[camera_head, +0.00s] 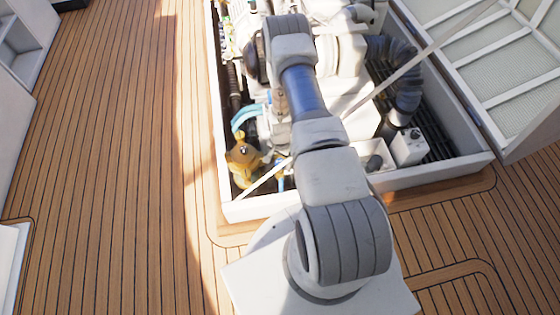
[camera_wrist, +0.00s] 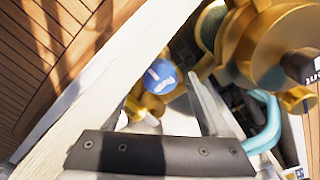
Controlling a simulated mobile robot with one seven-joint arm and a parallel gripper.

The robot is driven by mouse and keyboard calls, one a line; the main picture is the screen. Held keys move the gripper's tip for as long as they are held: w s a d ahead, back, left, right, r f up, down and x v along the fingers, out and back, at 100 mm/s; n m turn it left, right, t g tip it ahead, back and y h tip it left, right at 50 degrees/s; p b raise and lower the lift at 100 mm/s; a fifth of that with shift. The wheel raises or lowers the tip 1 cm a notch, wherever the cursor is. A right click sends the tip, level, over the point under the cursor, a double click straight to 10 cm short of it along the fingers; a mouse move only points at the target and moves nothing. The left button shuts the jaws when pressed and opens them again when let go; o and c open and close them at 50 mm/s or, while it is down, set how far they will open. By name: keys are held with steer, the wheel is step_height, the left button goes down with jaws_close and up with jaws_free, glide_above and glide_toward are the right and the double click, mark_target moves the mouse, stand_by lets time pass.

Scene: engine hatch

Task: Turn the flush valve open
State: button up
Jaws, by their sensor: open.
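The flush valve shows in the wrist view as a round blue knob (camera_wrist: 160,76) with white lettering and a white mark, on a brass-coloured body. It sits close to the pale hatch wall. My gripper (camera_wrist: 160,98) is open, with its dark palm plate along the bottom of the wrist view and a grey finger to the right of the knob. The knob shows beyond the palm, and nothing is held. I cannot tell whether a finger touches it. In the head view my arm hides the gripper, and I cannot make out the blue knob.
A large brass fitting (camera_wrist: 275,42) stands right of the knob, with a light-blue hose (camera_wrist: 265,125) below it. In the head view, brass parts (camera_head: 243,165) sit in the hatch's near left corner. The pale hatch rim (camera_head: 222,140) encloses the engine. Planked deck (camera_head: 110,150) at left is clear.

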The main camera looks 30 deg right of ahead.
jaws_close()
steer(key=shift+n, duration=0.4)
steer(key=n+b, duration=0.1)
steer(key=n, duration=0.3)
steer(key=n+b, duration=0.1)
steer(key=n, duration=0.3)
steer(key=shift+n+b, duration=0.3)
steer(key=n, duration=0.4)
steer(key=shift+b, duration=0.35)
steer(key=n, duration=0.4)
steer(key=shift+n, duration=0.4)
